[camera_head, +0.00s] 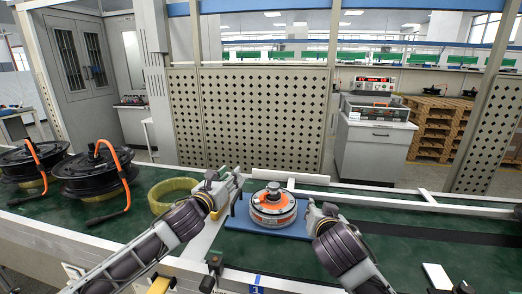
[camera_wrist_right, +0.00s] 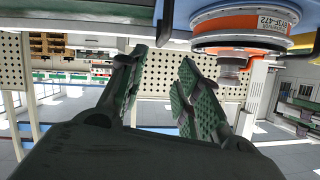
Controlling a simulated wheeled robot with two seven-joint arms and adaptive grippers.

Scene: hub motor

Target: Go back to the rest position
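The hub motor (camera_head: 273,207), a round silver and orange unit with a labelled side, sits on a blue plate (camera_head: 240,222) in the middle of the bench. In the right wrist view the motor (camera_wrist_right: 240,27) shows upside down at the top. My left gripper (camera_head: 231,184) is just left of the motor, over the plate's left side; its finger gap is unclear. My right gripper (camera_head: 316,210) is just right of the motor. In the right wrist view its fingers (camera_wrist_right: 160,80) are apart with nothing between them, and they stay clear of the motor.
Two black wheels with orange cables (camera_head: 92,172) lie at the left of the green bench. A yellow ring (camera_head: 172,194) lies between them and my left gripper. White rails (camera_head: 400,203) run along the bench. The green surface (camera_head: 450,258) at right is mostly clear.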

